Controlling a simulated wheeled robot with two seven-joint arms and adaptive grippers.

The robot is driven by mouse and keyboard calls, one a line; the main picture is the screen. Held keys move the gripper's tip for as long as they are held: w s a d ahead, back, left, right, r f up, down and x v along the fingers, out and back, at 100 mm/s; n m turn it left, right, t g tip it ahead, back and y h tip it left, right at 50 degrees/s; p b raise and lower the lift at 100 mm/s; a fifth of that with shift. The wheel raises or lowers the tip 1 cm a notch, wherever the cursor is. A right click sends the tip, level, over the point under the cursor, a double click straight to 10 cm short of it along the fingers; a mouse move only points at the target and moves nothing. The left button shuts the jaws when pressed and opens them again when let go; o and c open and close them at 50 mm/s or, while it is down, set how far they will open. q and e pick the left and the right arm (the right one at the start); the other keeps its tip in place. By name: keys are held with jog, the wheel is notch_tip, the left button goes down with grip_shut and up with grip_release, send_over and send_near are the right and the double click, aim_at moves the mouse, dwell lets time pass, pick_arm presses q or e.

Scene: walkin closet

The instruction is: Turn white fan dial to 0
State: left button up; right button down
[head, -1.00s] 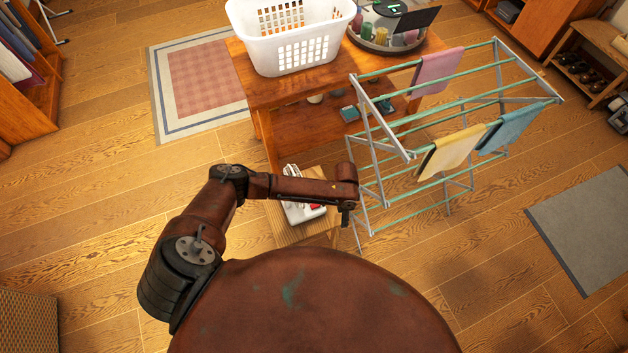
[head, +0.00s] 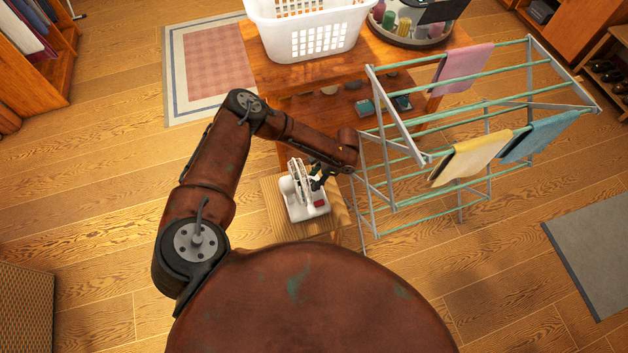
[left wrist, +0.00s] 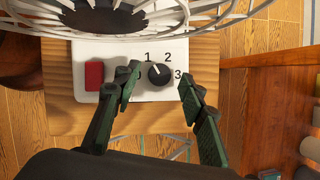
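The white fan (head: 305,203) stands on a small wooden stool. In the left wrist view its white base (left wrist: 205,52) carries a round black dial (left wrist: 159,75) with the numbers 1, 2 and 3 around it. A pale mark on the dial points up and left, roughly toward 1. No 0 is visible; my left finger covers the area left of the dial. My left gripper (left wrist: 158,84) is open, with one finger on each side of the dial and visible gaps. It also shows over the fan base in the head view (head: 318,174). My right gripper is out of view.
A red switch (left wrist: 94,75) is left of the dial, and the fan's wire cage (left wrist: 120,20) overhangs the base. A drying rack (head: 420,165) with cloths stands close right of the stool (head: 290,228). A wooden table (head: 270,75) with a white basket (head: 305,35) is behind.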

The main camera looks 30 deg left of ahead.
pick_arm(q)
jog(key=shift+s+a+f, duration=0.15)
jog(key=shift+a+f, duration=0.1)
jog(key=shift+f, duration=0.35)
jog(key=shift+c, duration=0.6)
grip_shut()
